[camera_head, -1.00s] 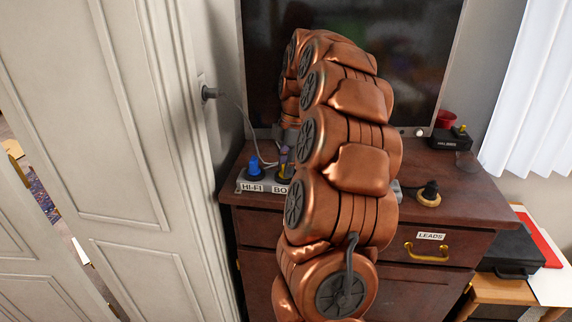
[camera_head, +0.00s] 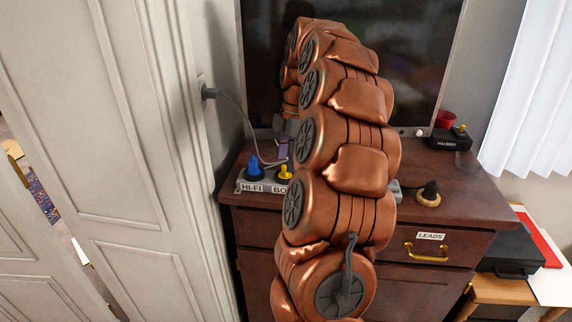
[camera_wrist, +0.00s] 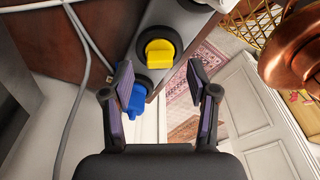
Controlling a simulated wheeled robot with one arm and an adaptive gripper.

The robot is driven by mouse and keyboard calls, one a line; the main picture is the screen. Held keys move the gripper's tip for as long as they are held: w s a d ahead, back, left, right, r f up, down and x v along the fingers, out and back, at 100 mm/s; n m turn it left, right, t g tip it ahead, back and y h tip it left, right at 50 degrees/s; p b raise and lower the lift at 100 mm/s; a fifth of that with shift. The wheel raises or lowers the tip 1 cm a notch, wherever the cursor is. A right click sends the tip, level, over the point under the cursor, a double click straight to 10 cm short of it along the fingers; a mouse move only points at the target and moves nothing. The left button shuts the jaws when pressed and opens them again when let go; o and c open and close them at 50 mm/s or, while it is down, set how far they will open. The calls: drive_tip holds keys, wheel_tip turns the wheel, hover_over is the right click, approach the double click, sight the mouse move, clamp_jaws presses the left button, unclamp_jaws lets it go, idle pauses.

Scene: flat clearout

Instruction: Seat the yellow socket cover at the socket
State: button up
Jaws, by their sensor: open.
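The yellow socket cover (camera_head: 285,173) sits at a socket of the grey power strip (camera_head: 242,182), behind a label partly hidden by my arm. In the wrist view the yellow cover (camera_wrist: 160,53) stands on a round black socket face, ahead of the fingertips. Whether it is fully down, I cannot tell. My gripper (camera_wrist: 165,80) is open and empty, its two purple-padded fingers apart, with clear space between them and the cover.
A blue plug (camera_head: 255,168) stands left of the cover, close to the left finger in the wrist view. A grey cable (camera_head: 240,112) runs from the wall socket.

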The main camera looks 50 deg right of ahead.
drive_tip(key=shift+s+d+r, duration=0.1)
drive_tip(key=shift+d+r, duration=0.05)
drive_tip(key=shift+r, duration=1.1)
drive_tip(key=shift+s+d+r, duration=0.1)
drive_tip(key=shift+d+r, duration=0.05)
drive_tip(key=shift+r, duration=1.05)
drive_tip(key=shift+w+a, duration=0.1)
